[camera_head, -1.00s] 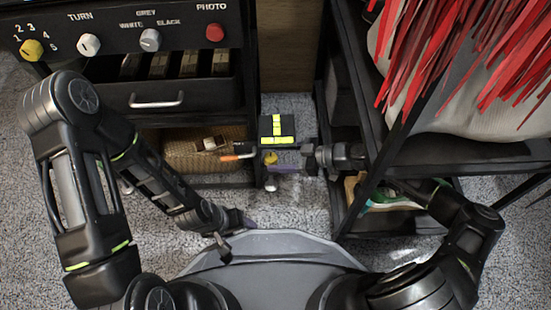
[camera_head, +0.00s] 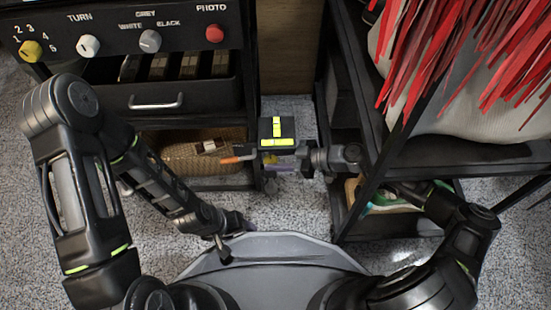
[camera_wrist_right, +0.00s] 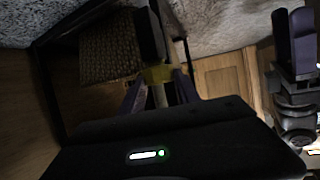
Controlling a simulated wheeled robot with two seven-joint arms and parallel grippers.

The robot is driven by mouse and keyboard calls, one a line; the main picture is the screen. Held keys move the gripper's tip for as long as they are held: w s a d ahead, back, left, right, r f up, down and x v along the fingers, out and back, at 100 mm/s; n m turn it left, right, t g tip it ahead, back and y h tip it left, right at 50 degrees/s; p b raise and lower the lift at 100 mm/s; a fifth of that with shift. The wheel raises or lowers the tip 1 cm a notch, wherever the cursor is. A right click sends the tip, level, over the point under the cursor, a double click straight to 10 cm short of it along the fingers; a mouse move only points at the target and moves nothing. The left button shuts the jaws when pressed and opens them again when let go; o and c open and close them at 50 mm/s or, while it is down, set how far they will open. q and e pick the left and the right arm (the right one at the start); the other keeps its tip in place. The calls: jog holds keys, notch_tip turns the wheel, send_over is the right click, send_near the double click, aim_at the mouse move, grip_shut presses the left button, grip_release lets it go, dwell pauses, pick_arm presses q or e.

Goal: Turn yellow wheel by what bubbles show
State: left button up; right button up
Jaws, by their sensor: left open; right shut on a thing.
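The yellow wheel (camera_head: 31,48) is on the black panel at the upper left of the head view, with numbers 1 to 5 around it. My right gripper (camera_head: 278,167) is low between the shelves, far from the wheel. In the right wrist view its purple fingers (camera_wrist_right: 160,91) are shut on a yellow part (camera_wrist_right: 157,73) of a tool with a dark bar. An orange piece (camera_head: 232,160) shows beside this gripper in the head view. My left gripper (camera_head: 228,247) is open and empty, low over the grey base. I cannot make out any bubbles.
The panel also has a white TURN knob (camera_head: 90,46), a grey colour knob (camera_head: 150,41) and a red PHOTO button (camera_head: 215,33). Below are a drawer handle (camera_head: 156,102) and a wicker basket (camera_head: 185,160). Red strips (camera_head: 470,50) hang at the upper right.

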grip_shut()
jog(key=shift+w+f+n+g, duration=0.1)
jog(key=shift+w+n+g, duration=0.15)
jog(key=shift+n+g, duration=2.05)
jog(key=shift+g, duration=0.2)
jog(key=o, duration=1)
grip_release()
jog(key=shift+o, duration=0.2)
jog(key=shift+m+t, duration=0.3)
jog(key=shift+m, duration=0.1)
